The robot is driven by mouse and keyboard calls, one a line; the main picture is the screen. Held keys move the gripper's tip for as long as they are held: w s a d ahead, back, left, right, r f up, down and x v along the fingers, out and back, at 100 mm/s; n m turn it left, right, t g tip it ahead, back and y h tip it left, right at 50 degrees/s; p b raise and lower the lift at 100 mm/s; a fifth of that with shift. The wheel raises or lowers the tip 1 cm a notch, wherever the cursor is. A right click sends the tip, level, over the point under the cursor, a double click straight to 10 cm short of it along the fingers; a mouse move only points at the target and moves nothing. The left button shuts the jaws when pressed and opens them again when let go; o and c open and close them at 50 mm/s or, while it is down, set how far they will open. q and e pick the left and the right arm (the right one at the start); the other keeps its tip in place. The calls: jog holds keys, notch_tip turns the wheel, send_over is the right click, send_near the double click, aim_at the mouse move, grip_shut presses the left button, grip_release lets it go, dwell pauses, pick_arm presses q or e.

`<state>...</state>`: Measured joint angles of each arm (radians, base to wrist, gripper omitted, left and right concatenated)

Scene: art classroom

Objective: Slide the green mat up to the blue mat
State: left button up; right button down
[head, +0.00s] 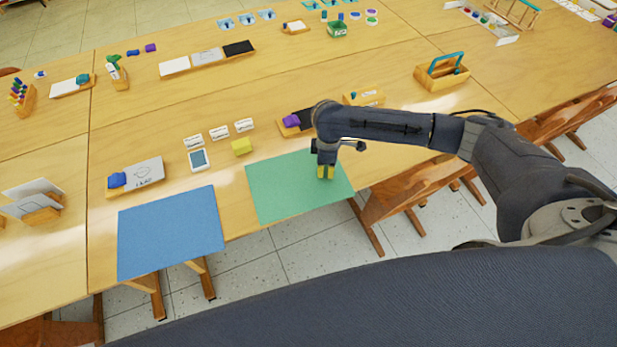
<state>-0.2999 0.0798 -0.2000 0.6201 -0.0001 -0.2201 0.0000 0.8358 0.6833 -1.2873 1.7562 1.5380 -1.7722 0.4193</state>
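The green mat (285,190) lies flat at the front edge of the table in the head view. The blue mat (170,232) lies flat to its left, also at the front edge. A strip of bare wood separates the two mats, and the green mat is turned slightly relative to the blue one. My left gripper is out of view.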

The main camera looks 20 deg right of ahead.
aim_at(299, 181)
jog(key=shift+s+a, duration=0.15)
jog(key=shift+a, duration=4.35)
dwell(3.5)
